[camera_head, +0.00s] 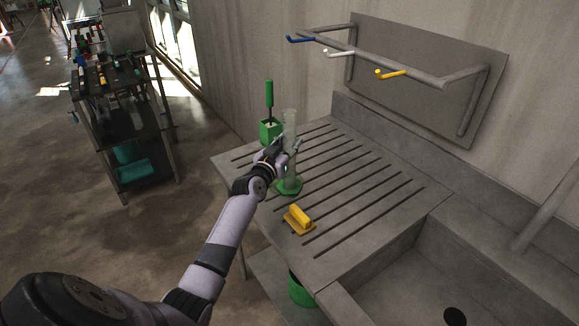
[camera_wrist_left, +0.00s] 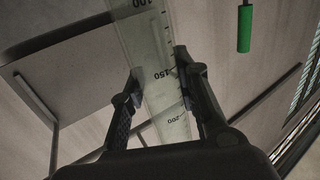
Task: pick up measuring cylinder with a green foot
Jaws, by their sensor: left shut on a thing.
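The measuring cylinder (camera_head: 290,122) is a tall clear tube with a green foot (camera_head: 288,187). It stands upright on the grooved draining board (camera_head: 350,180). The gripper hides part of the tube in the head view. I cannot tell whether the foot touches the board. My right gripper is not in view.
A green holder (camera_head: 270,130) with a green-handled tool (camera_head: 269,94) stands behind the cylinder. A yellow object (camera_head: 299,219) lies in front on the board. A sink (camera_head: 450,280) is at right. A wall rail (camera_head: 400,65) with coloured hooks hangs above.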

